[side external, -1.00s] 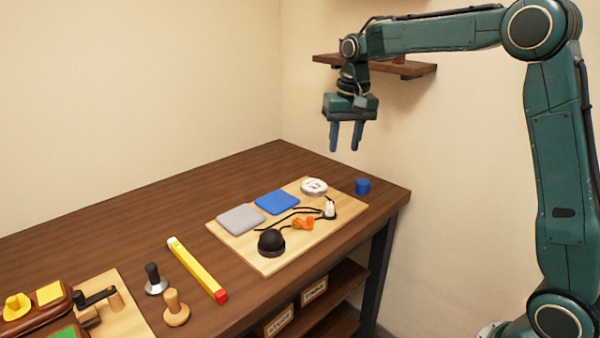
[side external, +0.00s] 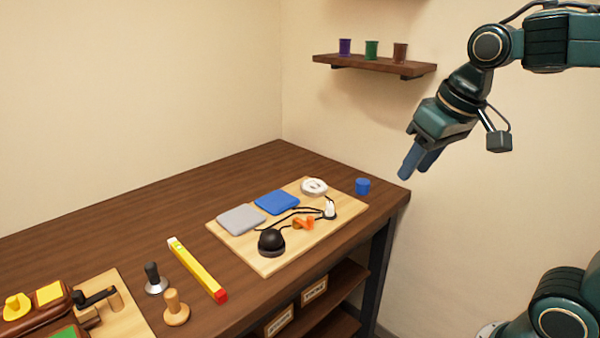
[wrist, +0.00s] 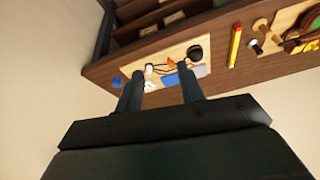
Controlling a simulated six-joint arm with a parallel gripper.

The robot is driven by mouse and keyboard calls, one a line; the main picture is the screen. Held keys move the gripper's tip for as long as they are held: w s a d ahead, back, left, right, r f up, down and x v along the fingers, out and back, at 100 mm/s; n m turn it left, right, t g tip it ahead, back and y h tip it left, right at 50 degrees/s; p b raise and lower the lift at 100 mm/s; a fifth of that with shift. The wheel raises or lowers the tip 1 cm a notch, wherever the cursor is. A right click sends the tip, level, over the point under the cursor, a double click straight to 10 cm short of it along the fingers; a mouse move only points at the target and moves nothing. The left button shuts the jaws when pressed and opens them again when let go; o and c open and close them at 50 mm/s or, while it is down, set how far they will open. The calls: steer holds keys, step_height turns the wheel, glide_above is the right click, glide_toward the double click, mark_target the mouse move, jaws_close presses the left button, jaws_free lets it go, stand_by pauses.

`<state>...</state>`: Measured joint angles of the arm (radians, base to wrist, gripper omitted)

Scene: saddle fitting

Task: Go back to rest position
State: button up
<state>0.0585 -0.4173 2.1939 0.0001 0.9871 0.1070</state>
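My gripper (side external: 419,163) is up in the air beyond the right end of the table, tilted down to the left. In the wrist view its two fingers (wrist: 160,92) stand apart with nothing between them, so it is open and empty. The board (side external: 265,264) on the table (side external: 150,215) holds a grey pad (side external: 241,219), a blue pad (side external: 277,202), a white round piece (side external: 314,186), a black dome (side external: 271,241), an orange piece (side external: 303,223) and a small white piece (side external: 330,209) with black cord. My gripper touches none of these.
A blue cylinder (side external: 362,186) stands near the table's right corner. A wall shelf (side external: 375,65) with three cups is behind my gripper. Space right of the table is free.

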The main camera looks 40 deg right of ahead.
steer(key=s+a+f+n+t, duration=0.1)
steer(key=s+f, duration=0.3)
steer(key=s, duration=0.4)
steer(key=shift+s+a+n, duration=0.25)
steer(key=shift+s+n, duration=0.05)
steer(key=shift+n, duration=0.1)
